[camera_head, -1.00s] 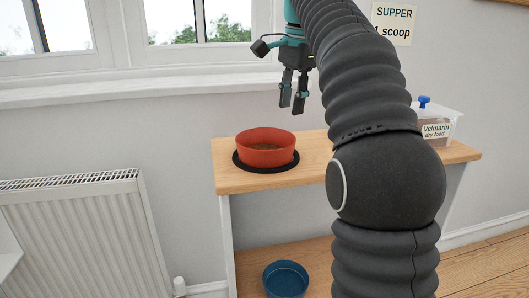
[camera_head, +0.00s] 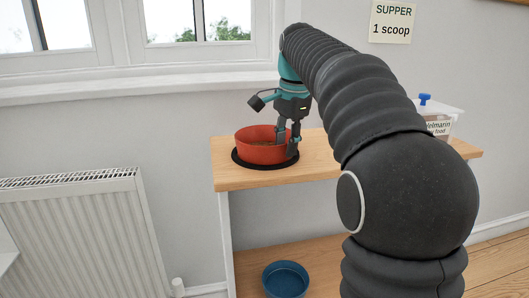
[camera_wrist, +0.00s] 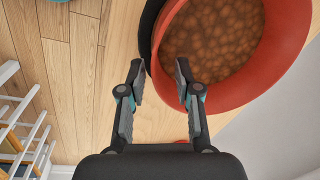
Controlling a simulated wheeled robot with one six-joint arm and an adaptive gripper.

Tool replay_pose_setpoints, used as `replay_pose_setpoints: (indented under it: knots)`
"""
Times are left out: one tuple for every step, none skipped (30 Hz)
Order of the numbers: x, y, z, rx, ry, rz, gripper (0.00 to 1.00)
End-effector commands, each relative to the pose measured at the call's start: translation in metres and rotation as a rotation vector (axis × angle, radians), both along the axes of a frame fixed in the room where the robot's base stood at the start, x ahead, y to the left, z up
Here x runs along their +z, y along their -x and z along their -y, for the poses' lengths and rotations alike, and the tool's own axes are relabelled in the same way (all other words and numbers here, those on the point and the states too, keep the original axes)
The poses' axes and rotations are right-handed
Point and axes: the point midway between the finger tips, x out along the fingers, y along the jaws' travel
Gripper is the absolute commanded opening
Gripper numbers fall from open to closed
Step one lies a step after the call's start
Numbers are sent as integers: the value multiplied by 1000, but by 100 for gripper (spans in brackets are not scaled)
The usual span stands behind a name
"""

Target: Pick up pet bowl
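The red-orange pet bowl (camera_head: 258,152) sits on a round black mat (camera_head: 240,164) on the wooden shelf top. It holds brown food, seen in the wrist view (camera_wrist: 225,40). My gripper (camera_head: 287,146) is lowered at the bowl's right side. In the wrist view my gripper (camera_wrist: 158,82) is open, with the bowl's rim (camera_wrist: 160,55) between its two fingers: one finger lies outside the wall and the other over the inside. Whether either finger touches the wall cannot be told. A blue bowl (camera_head: 285,279) stands on the lower shelf.
A clear tub of dry food (camera_head: 440,122) with a blue-knobbed lid stands at the right of the wooden shelf top (camera_head: 232,177). A white radiator (camera_head: 85,232) is at the left. The wall and window sill (camera_head: 130,92) are behind.

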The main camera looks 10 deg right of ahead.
Motion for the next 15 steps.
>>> replay_pose_setpoints:
  knots:
    - [-7, 0, -1, 0, 0, 0, 33]
    - [-10, -1, -1, 0, 0, 0, 33]
    - [-12, -1, -1, 0, 0, 0, 33]
    - [-14, -1, -1, 0, 0, 0, 33]
    - [-15, -1, -1, 0, 0, 0, 33]
    - [-15, -2, -1, 0, 1, 1, 33]
    - [-15, -2, -1, 0, 1, 1, 33]
    - [-15, -2, -1, 0, 1, 1, 33]
    - [-15, -2, -1, 0, 1, 1, 33]
    - [-15, -2, -1, 0, 1, 1, 33]
    - [-15, -2, -1, 0, 1, 1, 33]
    - [-15, -2, -1, 0, 1, 1, 33]
    - [-15, -2, -1, 0, 1, 1, 26]
    - [-15, -2, -1, 0, 1, 1, 18]
    - [-15, -2, -1, 0, 0, 1, 8]
